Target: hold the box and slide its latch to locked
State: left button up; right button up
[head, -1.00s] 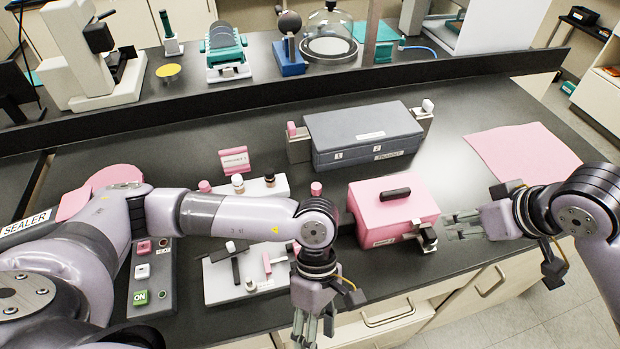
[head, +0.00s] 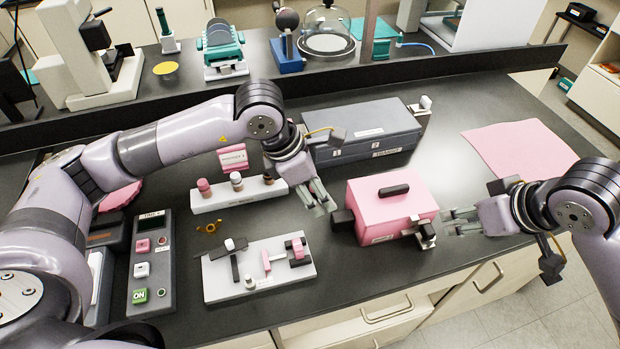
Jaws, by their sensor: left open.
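The pink box (head: 372,220) with a black handle on its lid stands near the front edge of the bench. A latch (head: 427,234) with a metal plate, dark block and pale knob sits at its front right corner. A dark block (head: 343,219) shows at its left side. My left gripper (head: 326,204) is open and empty, just left of the box, fingers pointing down and right. My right gripper (head: 452,221) points left at the latch side, its fingers apart and empty, a small gap from the latch.
A grey case (head: 365,140) stands behind the box, and a pink mat (head: 518,150) lies at the right. A white board with sliders (head: 258,270), a rack with several pegs (head: 238,195) and a button panel (head: 152,265) are at the left.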

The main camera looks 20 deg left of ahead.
aim_at(336, 216)
pick_arm(q)
jog(key=x, duration=1.3)
jog(key=shift+s, duration=0.1)
jog(key=shift+c, duration=0.5)
grip_shut()
dwell(0.4)
dwell(0.8)
